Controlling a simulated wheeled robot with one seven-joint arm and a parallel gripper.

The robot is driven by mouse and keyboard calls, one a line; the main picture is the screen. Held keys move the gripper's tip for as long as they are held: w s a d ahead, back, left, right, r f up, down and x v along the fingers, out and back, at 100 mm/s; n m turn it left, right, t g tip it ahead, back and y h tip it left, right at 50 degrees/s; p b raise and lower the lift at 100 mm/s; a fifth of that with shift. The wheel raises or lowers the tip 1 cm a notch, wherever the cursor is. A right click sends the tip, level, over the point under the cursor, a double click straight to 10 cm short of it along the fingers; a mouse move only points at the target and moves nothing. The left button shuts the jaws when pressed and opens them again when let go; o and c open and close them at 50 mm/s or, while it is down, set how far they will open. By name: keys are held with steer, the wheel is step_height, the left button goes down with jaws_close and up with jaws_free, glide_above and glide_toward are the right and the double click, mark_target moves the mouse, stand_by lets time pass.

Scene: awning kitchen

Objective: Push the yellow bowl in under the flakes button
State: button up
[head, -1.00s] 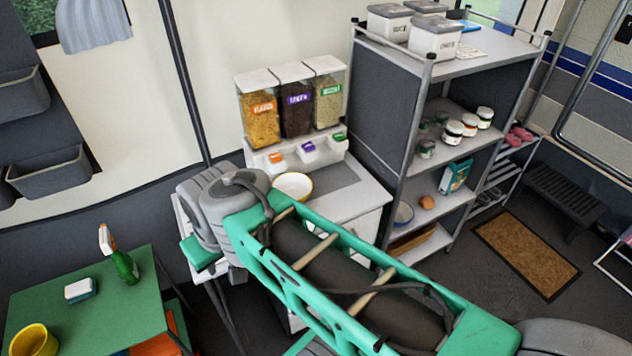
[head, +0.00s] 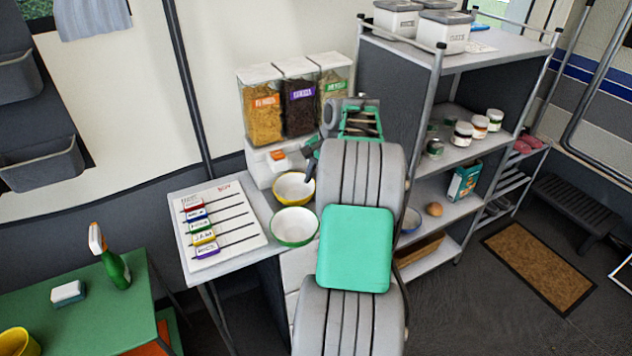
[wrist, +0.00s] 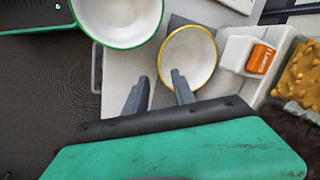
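The yellow-rimmed white bowl (head: 295,188) stands upright on the counter, in front of the cereal dispenser. It also shows in the wrist view (wrist: 189,52). The orange flakes button (head: 278,155) is on the white dispenser base, just behind the bowl; the wrist view shows it right of the bowl (wrist: 260,58). The flakes container (head: 262,117) is above it. My gripper (wrist: 160,76) is open and empty, its fingers apart. One fingertip overlaps the yellow bowl's near rim in the wrist view; I cannot tell whether they touch. My arm hides the other buttons in the head view.
A green-rimmed bowl (head: 294,226) stands close in front of the yellow one. A white board with coloured labels (head: 224,229) lies on the counter to the left. A shelf unit (head: 388,100) stands to the right. A green table (head: 80,318) is at lower left.

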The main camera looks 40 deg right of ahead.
mark_target(309, 196)
steer(key=x, duration=0.7)
steer(key=shift+w+f, duration=0.1)
steer(key=shift+f, duration=0.3)
jaws_close()
steer(key=shift+a, duration=0.1)
stand_by(1.1)
